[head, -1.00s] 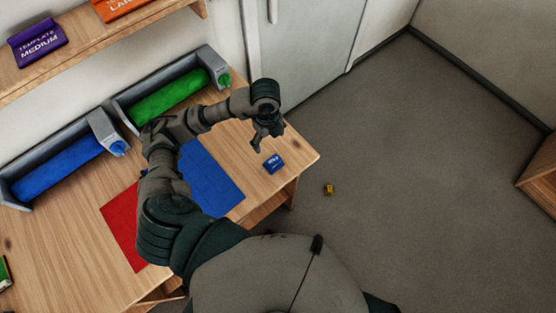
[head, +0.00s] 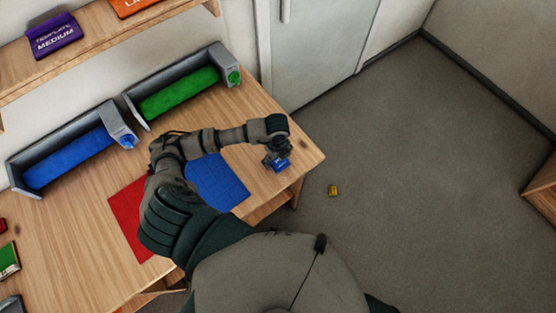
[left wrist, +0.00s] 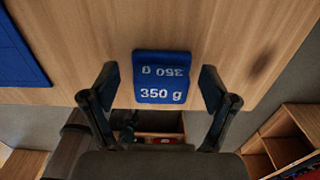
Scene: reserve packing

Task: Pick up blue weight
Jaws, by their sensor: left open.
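The blue weight (head: 281,165), marked 350 g, lies on the wooden table near its right corner. In the left wrist view the blue weight (left wrist: 162,78) sits between and slightly beyond the two fingertips, with its label facing the camera. My left gripper (head: 273,161) is over the weight and hides part of it in the head view. In the left wrist view my left gripper (left wrist: 160,88) is open, with a finger on either side of the weight and visible gaps to both. My right gripper is not in view.
A blue mat (head: 222,185) and a red mat (head: 127,218) lie left of the weight. Blue (head: 70,160) and green (head: 178,95) rolls sit in grey holders along the wall. A small yellow object (head: 333,190) lies on the floor beyond the table edge.

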